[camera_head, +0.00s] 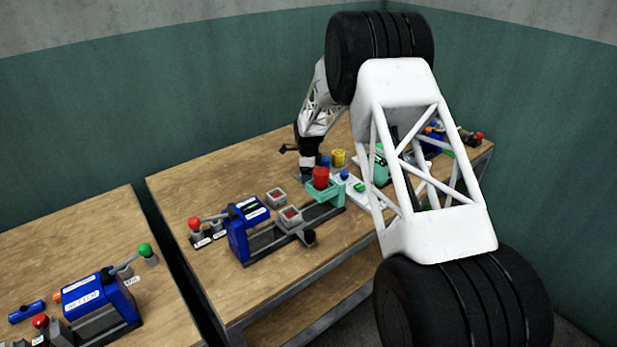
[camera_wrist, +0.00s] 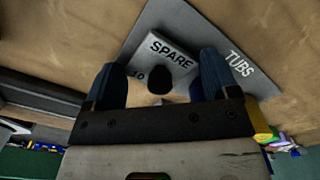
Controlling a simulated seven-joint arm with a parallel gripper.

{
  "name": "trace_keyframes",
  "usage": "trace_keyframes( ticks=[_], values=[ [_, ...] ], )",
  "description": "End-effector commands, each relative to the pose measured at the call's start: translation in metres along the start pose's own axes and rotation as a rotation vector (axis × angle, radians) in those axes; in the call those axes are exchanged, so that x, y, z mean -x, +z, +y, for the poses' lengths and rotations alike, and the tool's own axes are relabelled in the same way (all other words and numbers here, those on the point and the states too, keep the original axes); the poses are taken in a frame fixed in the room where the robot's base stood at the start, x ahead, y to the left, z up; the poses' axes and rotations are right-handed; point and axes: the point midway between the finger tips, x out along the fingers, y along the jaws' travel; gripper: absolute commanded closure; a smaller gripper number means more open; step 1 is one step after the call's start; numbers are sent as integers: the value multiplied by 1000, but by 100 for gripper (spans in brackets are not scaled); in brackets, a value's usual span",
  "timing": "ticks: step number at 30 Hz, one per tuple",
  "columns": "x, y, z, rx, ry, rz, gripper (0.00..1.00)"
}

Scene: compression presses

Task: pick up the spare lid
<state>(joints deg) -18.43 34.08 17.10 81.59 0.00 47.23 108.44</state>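In the wrist view, a light grey block marked SPARE (camera_wrist: 172,52) lies on a grey mat marked TUBS (camera_wrist: 243,66). I take it for the spare lid. A dark round knob-like part (camera_wrist: 158,84) shows at its near side, between the fingers of my gripper (camera_wrist: 160,82). My two blue fingers are wide apart, one on each side of that part, with bare gaps between. Whether they touch the block's sides I cannot tell. In the head view, my gripper (camera_head: 308,173) is low over the far part of the table; the lid is not distinguishable there.
Close by my gripper stand a yellow tub (camera_head: 338,158), a red cylinder (camera_head: 320,178) and a turquoise press part (camera_head: 335,193). A blue press (camera_head: 240,232) stands nearer on the wooden table (camera_head: 185,180). The table's back left is clear.

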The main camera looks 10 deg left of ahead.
Motion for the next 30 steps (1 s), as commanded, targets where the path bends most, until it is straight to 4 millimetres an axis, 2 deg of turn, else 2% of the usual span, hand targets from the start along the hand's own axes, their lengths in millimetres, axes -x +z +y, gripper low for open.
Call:
trace_keyframes(
  ticks=[2,14,20,30],
  values=[
    [0,0,0,0,0,0,44],
    [8,0,0,0,-1,0,44],
    [28,0,-1,0,-3,-1,44],
    [78,0,0,0,-2,-1,44]
  ],
)
